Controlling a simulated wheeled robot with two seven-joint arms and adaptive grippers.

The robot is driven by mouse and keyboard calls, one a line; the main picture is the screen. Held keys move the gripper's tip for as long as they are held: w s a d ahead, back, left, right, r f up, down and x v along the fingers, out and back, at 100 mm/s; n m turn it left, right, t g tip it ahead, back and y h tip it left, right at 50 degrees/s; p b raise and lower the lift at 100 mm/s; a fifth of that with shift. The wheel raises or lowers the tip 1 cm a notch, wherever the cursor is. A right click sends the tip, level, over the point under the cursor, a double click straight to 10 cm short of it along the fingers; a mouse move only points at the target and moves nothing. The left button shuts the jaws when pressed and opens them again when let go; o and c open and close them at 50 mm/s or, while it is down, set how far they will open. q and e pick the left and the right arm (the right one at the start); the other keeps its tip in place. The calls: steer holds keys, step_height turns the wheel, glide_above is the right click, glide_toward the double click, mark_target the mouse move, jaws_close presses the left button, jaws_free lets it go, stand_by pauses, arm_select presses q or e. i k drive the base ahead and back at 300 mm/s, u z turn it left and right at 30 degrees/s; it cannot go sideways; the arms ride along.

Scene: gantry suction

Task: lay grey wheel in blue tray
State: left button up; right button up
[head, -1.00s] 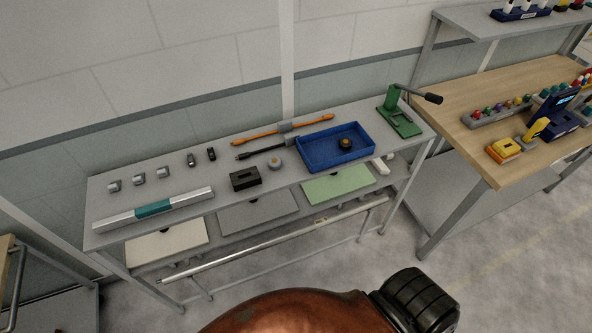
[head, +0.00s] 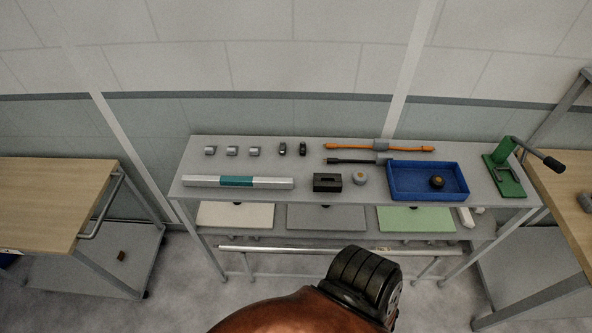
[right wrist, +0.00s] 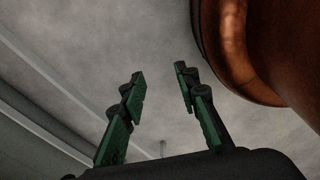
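The grey wheel (head: 360,178), a small round piece with a yellowish centre, lies on the grey workbench top between a black block and the blue tray. The blue tray (head: 400,194) stands to its right on the same top, with a dark wheel (head: 437,182) with an orange centre inside it. My right gripper (right wrist: 160,75) shows only in the right wrist view; its green-padded fingers are apart with nothing between them. My left gripper is not in view.
A black block (head: 327,182) is just left of the grey wheel. A silver and teal bar (head: 240,182), orange (head: 350,147) and black tools, small grey and dark parts, and a green lever device (head: 508,180) share the bench. Wooden tables (head: 50,200) stand at both sides.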

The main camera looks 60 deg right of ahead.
mark_target(413, 184)
steer(key=u, duration=0.65)
steer(key=k, duration=1.25)
steer(key=z, duration=1.4)
steer(key=i, duration=0.2)
steer(key=z, duration=0.2)
